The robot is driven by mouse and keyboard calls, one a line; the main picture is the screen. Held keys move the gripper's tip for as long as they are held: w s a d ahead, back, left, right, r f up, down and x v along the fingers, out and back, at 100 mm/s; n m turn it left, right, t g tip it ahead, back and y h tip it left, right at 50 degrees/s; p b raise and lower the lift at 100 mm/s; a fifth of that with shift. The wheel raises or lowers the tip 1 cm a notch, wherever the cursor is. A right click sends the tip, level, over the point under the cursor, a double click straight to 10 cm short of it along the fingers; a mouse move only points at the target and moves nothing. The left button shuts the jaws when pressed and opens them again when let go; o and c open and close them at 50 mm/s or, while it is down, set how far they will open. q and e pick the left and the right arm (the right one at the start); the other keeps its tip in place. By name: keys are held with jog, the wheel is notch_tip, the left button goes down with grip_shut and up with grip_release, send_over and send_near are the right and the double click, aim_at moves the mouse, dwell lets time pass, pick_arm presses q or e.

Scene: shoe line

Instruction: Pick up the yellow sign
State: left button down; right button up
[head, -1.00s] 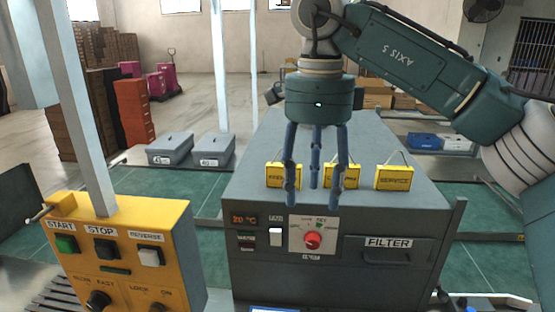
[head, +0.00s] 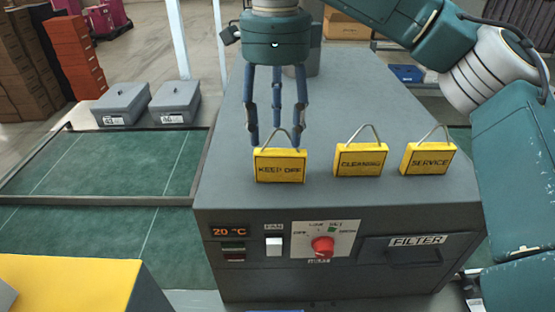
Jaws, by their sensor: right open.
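Three yellow signs with wire handles stand in a row on top of the grey machine (head: 300,195). The left one reads KEEP OFF (head: 280,168), the middle one CLEANING (head: 360,161) and the right one SERVICE (head: 428,160). My right gripper (head: 276,138) points down with its blue fingers spread around the handle of the KEEP OFF sign, just above the sign's body. It is open and holds nothing. Whether a finger touches the handle cannot be told. My left gripper does not show.
The machine's front has a red knob (head: 322,247), a white switch (head: 274,247) and a FILTER drawer (head: 413,254). Two grey lidded boxes (head: 121,105) stand at the left beyond the green belt (head: 90,240). A yellow panel (head: 75,283) is at lower left.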

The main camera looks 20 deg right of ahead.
aim_at(278, 154)
jog(key=shift+s+d+f, duration=0.1)
jog(key=shift+s+f, duration=0.05)
jog(key=shift+f, duration=0.75)
jog(key=shift+f+p, duration=0.65)
jog(key=f, duration=0.1)
jog(key=f+p, duration=0.1)
jog(key=f, duration=0.1)
jog(key=shift+s+f+p, duration=0.25)
jog(key=shift+p, duration=0.15)
jog(key=shift+f, duration=0.35)
jog(key=shift+c, duration=0.7)
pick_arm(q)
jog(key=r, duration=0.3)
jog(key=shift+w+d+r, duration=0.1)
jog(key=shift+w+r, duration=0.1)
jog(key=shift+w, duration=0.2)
pick_arm(e)
jog(key=c, duration=1.1)
